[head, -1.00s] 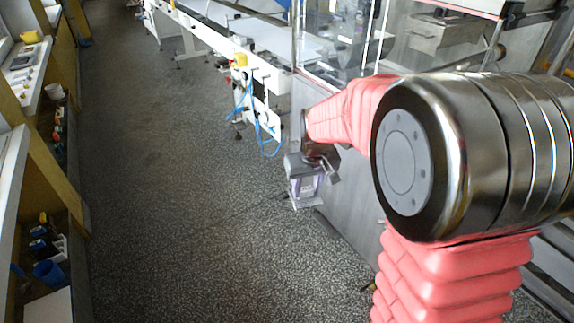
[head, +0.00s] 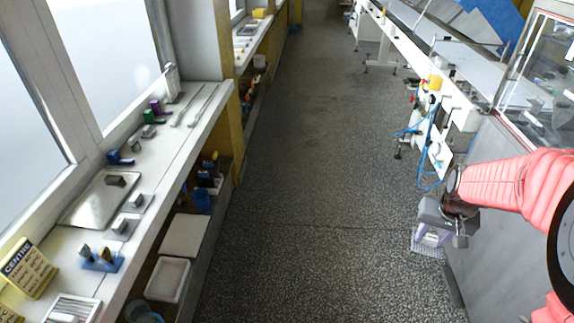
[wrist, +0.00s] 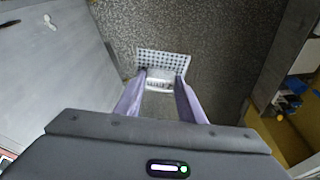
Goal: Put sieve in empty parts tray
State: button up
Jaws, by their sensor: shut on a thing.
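My gripper (head: 432,236) is at the right in the head view, above the floor beside the grey machine wall. Its purple fingers are shut on the sieve (wrist: 163,62), a white perforated piece at the fingertips in the wrist view. The sieve also shows below the fingers in the head view (head: 428,248). A pale shallow tray (head: 167,279) with a raised rim on the lower left shelf looks empty. A metal tray (head: 84,212) on the upper left counter has a small dark block on it. I cannot tell which is the parts tray.
The left counter also holds a yellow sign (head: 27,268), a blue holder (head: 102,261) and a white tray with pieces (head: 72,308). A blue cup (head: 202,200) stands on the shelf below. The speckled floor (head: 310,190) between counter and machine is clear.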

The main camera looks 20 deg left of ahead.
aim_at(103, 197)
jog(key=u, duration=0.1)
jog(key=i, duration=2.05)
jog(key=u, duration=1.8)
